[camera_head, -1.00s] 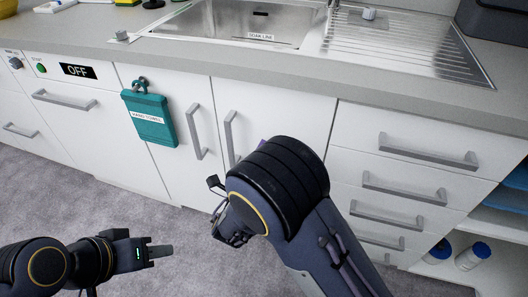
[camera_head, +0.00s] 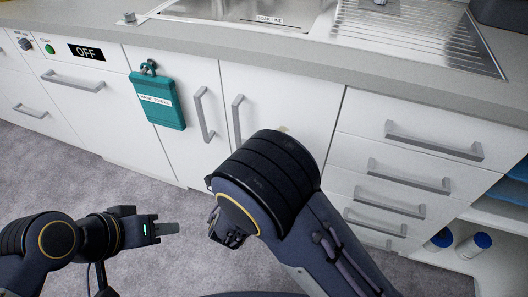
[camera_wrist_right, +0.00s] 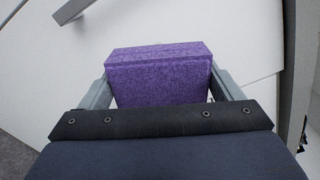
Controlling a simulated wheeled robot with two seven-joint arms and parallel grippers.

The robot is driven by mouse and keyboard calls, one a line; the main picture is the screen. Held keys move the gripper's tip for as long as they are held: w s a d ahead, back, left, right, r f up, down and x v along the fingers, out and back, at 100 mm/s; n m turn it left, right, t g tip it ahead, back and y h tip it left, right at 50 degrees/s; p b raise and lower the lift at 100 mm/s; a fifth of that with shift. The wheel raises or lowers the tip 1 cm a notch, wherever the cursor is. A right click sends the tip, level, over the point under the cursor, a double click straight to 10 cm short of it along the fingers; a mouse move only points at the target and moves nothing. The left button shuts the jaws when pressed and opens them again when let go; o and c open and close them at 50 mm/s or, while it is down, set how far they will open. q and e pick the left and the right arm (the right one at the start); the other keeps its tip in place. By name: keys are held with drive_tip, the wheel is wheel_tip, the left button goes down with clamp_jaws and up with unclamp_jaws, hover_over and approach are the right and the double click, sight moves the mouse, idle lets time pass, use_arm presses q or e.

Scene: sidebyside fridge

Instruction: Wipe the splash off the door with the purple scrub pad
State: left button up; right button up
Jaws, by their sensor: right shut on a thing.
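The purple scrub pad (camera_wrist_right: 160,75) is held between the two grey fingers of my right gripper (camera_wrist_right: 160,88) in the right wrist view. White cabinet fronts fill the view beyond it; I cannot tell whether the pad touches one. In the head view my right arm hides the pad. A small pale yellowish mark (camera_head: 283,129), perhaps part of the splash, shows on the white door (camera_head: 300,105) just above my right arm, which covers the door below it. My left gripper (camera_head: 167,229) is over the floor at lower left, apart from the cabinets; its finger gap does not show.
Bar handles (camera_head: 237,118) stick out from the doors, and more from the drawers (camera_head: 435,142) at right. The counter with the sink (camera_head: 250,30) runs above. Open shelves are at far right.

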idle(0.5)
drive_tip(key=p+x, duration=0.1)
drive_tip(key=x, duration=0.5)
drive_tip(key=shift+w, duration=0.3)
drive_tip(key=shift+x, duration=1.15)
idle(0.5)
drive_tip(key=d+p, duration=0.1)
drive_tip(key=d, duration=0.1)
drive_tip(key=s+d, duration=0.1)
drive_tip(key=d, duration=0.1)
drive_tip(key=shift+s+p, duration=0.15)
drive_tip(key=shift+p, duration=0.2)
drive_tip(key=shift+o, duration=0.2)
drive_tip(key=shift+w+a+r, duration=0.1)
drive_tip(key=shift+w+a, duration=0.15)
drive_tip(key=shift+a, duration=0.4)
drive_tip(key=shift+w+a, duration=0.3)
drive_tip(key=shift+a, duration=0.3)
drive_tip(key=shift+w+a+r, duration=0.1)
drive_tip(key=shift+w+a, duration=0.15)
drive_tip(key=shift+a, duration=0.4)
